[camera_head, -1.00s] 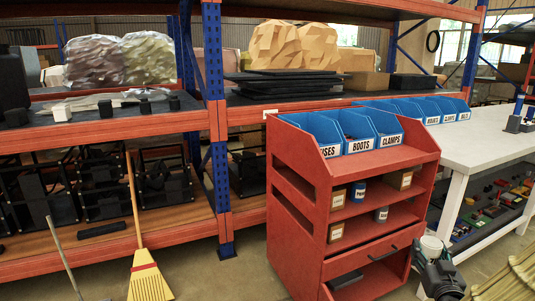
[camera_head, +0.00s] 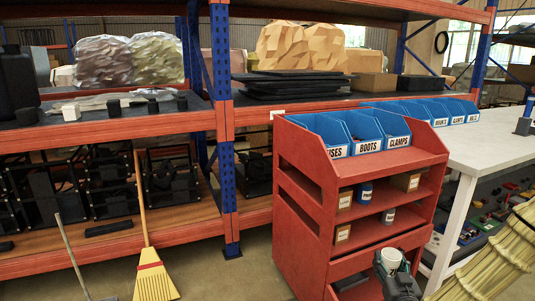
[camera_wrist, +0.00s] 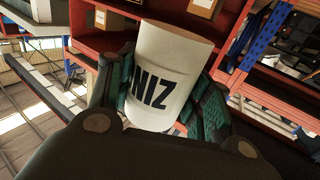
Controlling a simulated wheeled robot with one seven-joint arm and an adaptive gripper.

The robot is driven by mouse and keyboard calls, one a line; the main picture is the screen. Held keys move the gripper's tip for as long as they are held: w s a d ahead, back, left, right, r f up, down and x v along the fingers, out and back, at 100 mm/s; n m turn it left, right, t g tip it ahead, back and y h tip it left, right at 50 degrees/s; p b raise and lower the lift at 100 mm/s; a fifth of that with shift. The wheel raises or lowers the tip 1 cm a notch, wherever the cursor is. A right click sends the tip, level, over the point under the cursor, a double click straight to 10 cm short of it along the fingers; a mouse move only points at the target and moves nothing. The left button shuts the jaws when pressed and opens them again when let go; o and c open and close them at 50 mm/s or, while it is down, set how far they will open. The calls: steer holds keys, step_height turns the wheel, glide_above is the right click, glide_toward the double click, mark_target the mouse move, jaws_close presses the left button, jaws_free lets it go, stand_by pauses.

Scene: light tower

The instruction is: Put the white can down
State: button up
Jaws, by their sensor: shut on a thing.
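The white can (camera_head: 391,257) is in my gripper (camera_head: 394,272), in front of the lower right part of the red shelf cart in the head view. In the wrist view the can (camera_wrist: 168,65) stands tilted between the green-padded fingers of my gripper (camera_wrist: 163,88), which are shut on its sides. Black letters, partly cut off by the curve, show on its side. I cannot see anything touching the can from below.
A white table (camera_head: 490,150) stands to the right. A broom (camera_head: 153,280) leans at the left rack.

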steer(key=a+f+n+y, duration=0.1)
steer(key=a+f, duration=0.5)
steer(key=a, duration=0.3)
steer(key=a+f+y, duration=0.1)
steer(key=a+f, duration=0.6)
steer(key=a, duration=0.2)
steer(key=s+r+p, duration=0.3)
steer(key=r+p, duration=0.9)
steer(key=r, duration=0.1)
steer(key=s+r+p, duration=0.2)
steer(key=r+p, duration=0.9)
steer(key=r, duration=0.3)
steer(key=s+f, duration=0.6)
steer(key=f, duration=0.2)
steer(key=shift+s, duration=0.35)
steer(key=shift+d, duration=0.1)
